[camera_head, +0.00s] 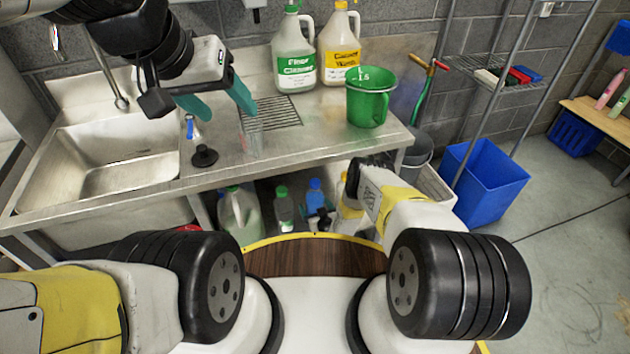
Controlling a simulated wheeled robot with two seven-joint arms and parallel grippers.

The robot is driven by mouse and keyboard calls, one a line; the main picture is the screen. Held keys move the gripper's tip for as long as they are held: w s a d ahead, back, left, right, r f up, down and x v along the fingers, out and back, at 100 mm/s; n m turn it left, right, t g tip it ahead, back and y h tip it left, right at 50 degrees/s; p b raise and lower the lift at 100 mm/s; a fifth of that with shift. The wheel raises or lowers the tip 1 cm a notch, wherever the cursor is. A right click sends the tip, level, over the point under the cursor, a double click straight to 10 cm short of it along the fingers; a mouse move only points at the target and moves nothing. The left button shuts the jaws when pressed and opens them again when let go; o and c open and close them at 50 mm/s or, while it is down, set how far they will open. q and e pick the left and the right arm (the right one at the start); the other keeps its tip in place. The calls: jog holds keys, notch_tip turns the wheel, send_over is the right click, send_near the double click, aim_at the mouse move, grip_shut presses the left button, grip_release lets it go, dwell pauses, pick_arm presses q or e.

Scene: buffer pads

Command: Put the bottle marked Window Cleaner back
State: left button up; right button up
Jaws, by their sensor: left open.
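No label reading Window Cleaner can be made out. A clear, see-through container (250,137) stands on the steel counter below my left gripper. A small item with a blue top (192,128) and a black round-based item (204,155) stand left of it. My left gripper (220,108) is open, its two teal fingers apart with nothing seen between them, above the counter right of the sink. White jugs marked Floor Cleaner (295,62) and, less clearly, a yellow-labelled one (338,45) stand at the back. My right arm reaches to the counter's front edge; its fingers are not seen.
A green measuring jug (367,100) stands at the counter's right end. Under the counter are a green-capped jug (240,215), a green-capped bottle (284,210) and a blue-capped bottle (315,197). The sink (110,150) is left; a blue bin (485,185) stands right.

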jog(key=shift+r, duration=0.2)
jog(key=v, duration=1.2)
jog(key=shift+f, duration=0.1)
